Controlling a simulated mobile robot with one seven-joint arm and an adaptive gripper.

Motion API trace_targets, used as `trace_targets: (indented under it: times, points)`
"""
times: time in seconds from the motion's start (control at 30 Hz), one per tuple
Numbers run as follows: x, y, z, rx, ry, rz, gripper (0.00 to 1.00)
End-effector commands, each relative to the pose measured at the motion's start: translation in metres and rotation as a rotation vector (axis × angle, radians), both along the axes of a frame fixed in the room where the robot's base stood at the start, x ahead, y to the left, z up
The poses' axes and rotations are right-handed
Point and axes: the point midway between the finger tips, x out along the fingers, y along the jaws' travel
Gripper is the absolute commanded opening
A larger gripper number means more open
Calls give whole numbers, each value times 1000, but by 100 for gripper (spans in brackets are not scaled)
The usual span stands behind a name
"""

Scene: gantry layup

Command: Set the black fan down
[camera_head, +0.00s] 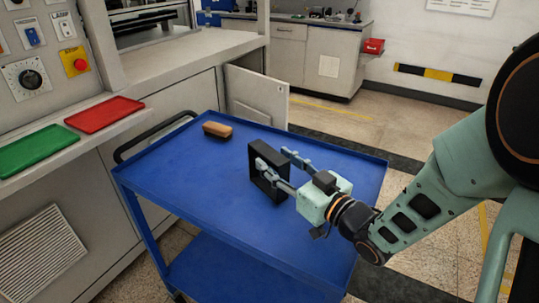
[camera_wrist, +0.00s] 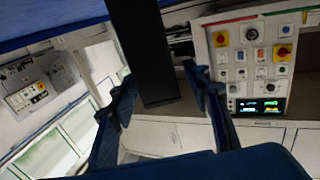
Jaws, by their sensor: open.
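The black fan (camera_head: 267,184) is a square dark frame standing upright on the blue cart's top (camera_head: 200,165), right of its middle. My gripper (camera_head: 277,158) is at the fan, with one finger on either side of it. The fingers are open. In the wrist view the fan (camera_wrist: 145,55) is a dark slab seen edge-on between the two spread fingers (camera_wrist: 160,85). Whether a finger still touches it is hard to tell. Part of the fan is hidden behind a finger in the head view.
A brown brush (camera_head: 217,129) lies on the cart's far left part. The cart top has a raised rim, and its front area is clear. A red tray (camera_head: 104,114) and a green tray (camera_head: 38,150) lie on the machine ledge at left. A cabinet door (camera_head: 257,97) stands open behind the cart.

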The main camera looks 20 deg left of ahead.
Motion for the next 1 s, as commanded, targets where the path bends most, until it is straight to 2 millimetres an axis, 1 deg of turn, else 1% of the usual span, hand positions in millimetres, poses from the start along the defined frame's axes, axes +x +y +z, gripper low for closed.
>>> trace_targets:
  times: [0.03, 0.1, 0.2, 0.3, 0.8, 0.9, 1.0]
  points:
    - [-3, -9, 1, 0, 0, -3, 44]
    - [-9, -19, 1, 0, 1, -3, 44]
    - [-15, -29, 1, 1, 0, -1, 44]
    - [-18, -35, 1, 0, 0, -1, 44]
    - [-19, -37, 1, -2, -1, 1, 44]
    - [-18, -41, 3, -25, -7, 2, 44]
    - [-15, -50, 5, -79, -16, -1, 44]
